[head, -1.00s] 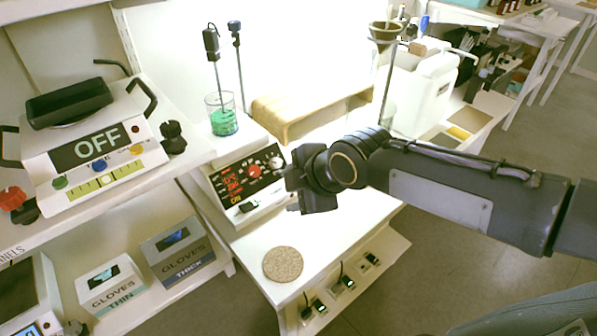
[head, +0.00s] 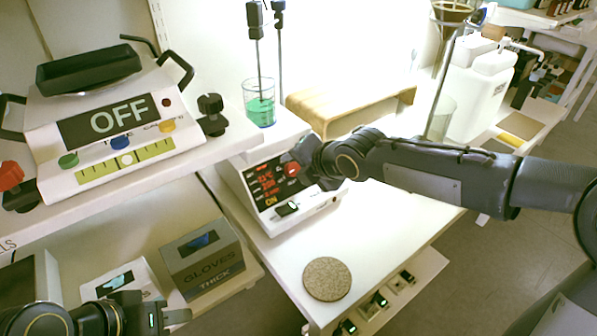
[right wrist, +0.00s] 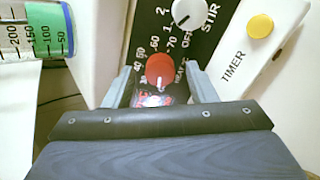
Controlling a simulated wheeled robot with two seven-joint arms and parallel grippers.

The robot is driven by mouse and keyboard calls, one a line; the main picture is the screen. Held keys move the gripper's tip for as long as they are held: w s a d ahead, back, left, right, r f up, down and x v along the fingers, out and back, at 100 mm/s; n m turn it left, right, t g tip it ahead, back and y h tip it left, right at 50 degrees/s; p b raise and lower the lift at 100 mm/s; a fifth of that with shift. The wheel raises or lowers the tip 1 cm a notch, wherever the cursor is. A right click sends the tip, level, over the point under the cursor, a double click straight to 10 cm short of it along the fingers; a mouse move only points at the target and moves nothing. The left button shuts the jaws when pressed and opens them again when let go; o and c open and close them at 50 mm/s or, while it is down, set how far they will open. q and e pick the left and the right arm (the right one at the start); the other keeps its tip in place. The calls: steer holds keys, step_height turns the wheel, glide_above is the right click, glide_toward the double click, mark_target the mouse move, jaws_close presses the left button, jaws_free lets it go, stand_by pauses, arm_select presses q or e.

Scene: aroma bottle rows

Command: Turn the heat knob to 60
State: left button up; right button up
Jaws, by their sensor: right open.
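The red heat knob (right wrist: 159,70) sits on the black panel of the white hotplate stirrer (head: 318,219); it also shows in the head view (head: 291,169). In the right wrist view, numbers ring the knob, and a white mark shows at its lower edge. I cannot read its exact setting. My right gripper (right wrist: 160,86) is open, with one finger on each side of the knob; contact is not clear. In the head view the right gripper (head: 304,163) covers part of the panel. My left gripper (head: 172,317) is at the bottom left, away from the stirrer; its opening is unclear.
A white STIR knob (right wrist: 188,12) and yellow TIMER button (right wrist: 260,26) are close to the right gripper. A beaker of green liquid (head: 260,108) stands on the stirrer. A cork mat (head: 327,279) lies in front. A scale reading OFF (head: 122,140) stands left.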

steer(key=shift+w+a+f, duration=0.25)
steer(key=shift+w+f, duration=0.05)
steer(key=shift+c, duration=0.4)
steer(key=c, duration=0.9)
